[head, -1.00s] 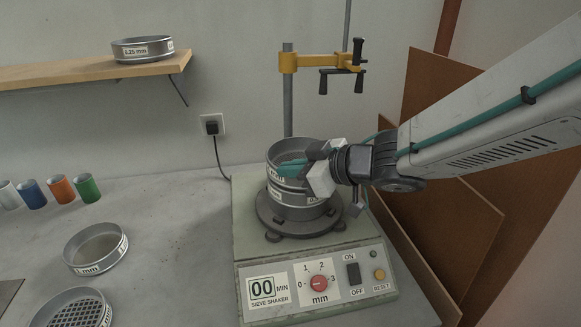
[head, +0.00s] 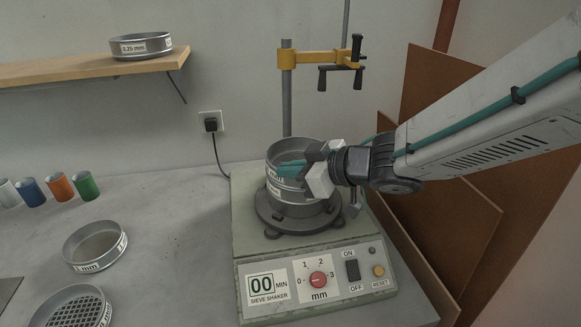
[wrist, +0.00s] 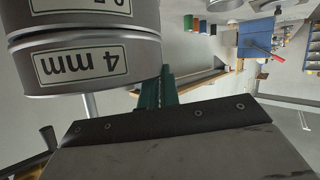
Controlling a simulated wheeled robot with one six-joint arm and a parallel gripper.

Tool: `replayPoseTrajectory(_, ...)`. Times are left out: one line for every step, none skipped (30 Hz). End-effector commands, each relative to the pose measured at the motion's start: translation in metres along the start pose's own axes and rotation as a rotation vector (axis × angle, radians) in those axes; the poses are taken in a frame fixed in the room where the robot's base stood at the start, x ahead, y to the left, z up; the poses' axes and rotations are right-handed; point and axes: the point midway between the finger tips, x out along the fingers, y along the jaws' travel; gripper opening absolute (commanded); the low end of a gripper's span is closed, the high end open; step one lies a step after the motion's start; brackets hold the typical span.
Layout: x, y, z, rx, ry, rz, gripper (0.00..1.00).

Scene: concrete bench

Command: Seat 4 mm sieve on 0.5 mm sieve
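The 4 mm sieve (wrist: 95,62) is the upper ring of a metal stack on the sieve shaker. Its label is upside down in the wrist view. The 0.5 mm sieve (wrist: 70,18) is directly under it, its label partly cut off. The two rings look in contact along a narrow seam. In the head view, the stack (head: 290,148) stands upright. My gripper (head: 292,170) comes in from the right, its teal fingers at the upper sieve's wall. They look shut on the 4 mm sieve; the wall hides part of the grip. A finger (wrist: 168,90) shows beside the sieve.
The sieve shaker (head: 245,225) has a control panel in front. A yellow clamp (head: 310,61) on a post is above and behind the stack. A 1 mm sieve (head: 118,255), another sieve (head: 100,312) and coloured cups (head: 60,188) are left. A shelf (head: 60,72) holds the 0.25 mm sieve (head: 141,46).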

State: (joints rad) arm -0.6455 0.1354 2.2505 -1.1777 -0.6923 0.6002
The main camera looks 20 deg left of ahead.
Motion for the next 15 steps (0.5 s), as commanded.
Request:
replayPoseTrajectory(0.0003,0.0000,0.0003,-0.001,0.001,0.000,0.00)
replayPoseTrajectory(0.0004,-0.0001,0.0006,-0.001,0.001,0.000,0.00)
replayPoseTrajectory(0.0006,-0.0001,0.0010,-0.001,0.001,0.000,0.00)
replayPoseTrajectory(0.0007,-0.0002,0.0012,-0.001,0.001,0.000,0.00)
replayPoseTrajectory(0.0007,-0.0002,0.0014,-0.002,0.001,0.000,0.00)
replayPoseTrajectory(0.0008,-0.0002,0.0014,-0.002,0.001,0.000,0.00)
replayPoseTrajectory(0.0008,-0.0002,0.0015,-0.002,0.001,0.000,0.00)
replayPoseTrajectory(0.0008,-0.0002,0.0015,-0.002,0.001,0.000,0.00)
replayPoseTrajectory(0.0008,-0.0002,0.0015,-0.002,0.001,0.000,0.00)
replayPoseTrajectory(0.0008,-0.0002,0.0016,-0.002,0.000,0.000,0.00)
replayPoseTrajectory(0.0008,-0.0002,0.0016,-0.002,0.000,0.000,0.00)
replayPoseTrajectory(0.0008,-0.0002,0.0017,-0.001,0.000,0.000,0.12)
replayPoseTrajectory(0.0008,-0.0002,0.0017,-0.001,0.000,0.000,0.20)
replayPoseTrajectory(0.0008,-0.0002,0.0017,-0.001,0.000,0.000,0.28)
replayPoseTrajectory(0.0008,-0.0002,0.0018,-0.001,0.000,0.000,0.29)
